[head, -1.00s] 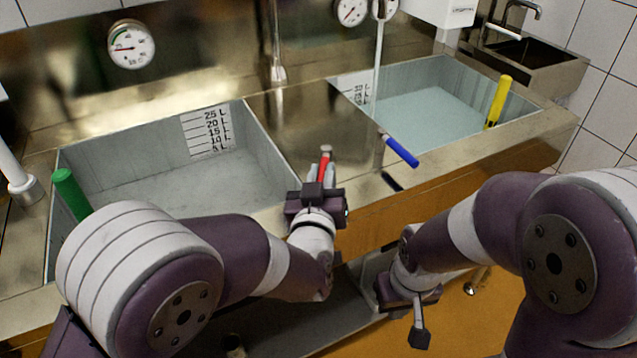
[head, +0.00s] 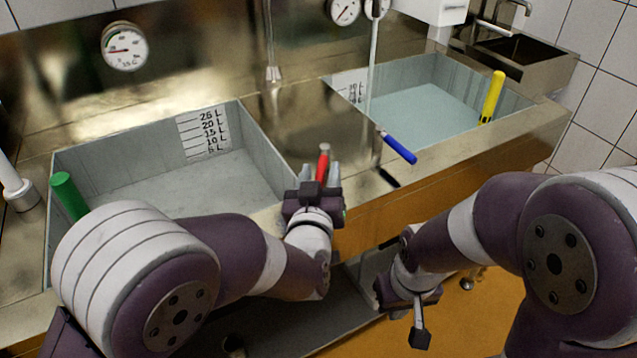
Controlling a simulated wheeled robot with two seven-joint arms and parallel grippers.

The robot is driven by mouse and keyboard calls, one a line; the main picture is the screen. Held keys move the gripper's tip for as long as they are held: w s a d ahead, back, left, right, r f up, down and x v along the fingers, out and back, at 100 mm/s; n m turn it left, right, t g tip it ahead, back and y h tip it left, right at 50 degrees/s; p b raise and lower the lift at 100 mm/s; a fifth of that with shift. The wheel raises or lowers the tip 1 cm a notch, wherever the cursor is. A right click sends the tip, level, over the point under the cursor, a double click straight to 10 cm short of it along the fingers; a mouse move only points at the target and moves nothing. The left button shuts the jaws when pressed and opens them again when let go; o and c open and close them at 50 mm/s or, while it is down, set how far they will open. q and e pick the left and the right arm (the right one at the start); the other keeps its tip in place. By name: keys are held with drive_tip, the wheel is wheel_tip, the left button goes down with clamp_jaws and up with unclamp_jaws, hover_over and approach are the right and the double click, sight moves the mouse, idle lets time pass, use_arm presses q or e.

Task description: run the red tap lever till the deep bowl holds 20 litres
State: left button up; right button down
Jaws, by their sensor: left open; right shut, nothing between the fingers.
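The red tap lever (head: 323,160) stands at the front ledge between the two basins. My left gripper (head: 321,178) is open right at the lever, its fingers on either side of it; whether they touch it I cannot tell. The left basin (head: 268,150) has a litre scale (head: 204,132) on its back wall, marked from 5 to 25 L. Its floor looks grey, and I see no clear water line in it. The right basin (head: 437,69) also has a scale, partly hidden, and a pale blue surface like water. My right gripper (head: 418,325) is shut and empty, low in front of the counter.
A blue lever (head: 398,147) sits right of the red one. A green handle (head: 69,195) stands at the left basin, a yellow one (head: 492,97) at the right basin. A round gauge (head: 124,46) is on the back wall. A small sink (head: 519,62) is at the far right.

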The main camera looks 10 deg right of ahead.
use_arm(q)
drive_tip(key=v, duration=1.2)
drive_tip(key=shift+s+p, duration=0.2)
drive_tip(key=shift+p, duration=0.1)
drive_tip(key=shift+a, duration=0.1)
idle(3.1)
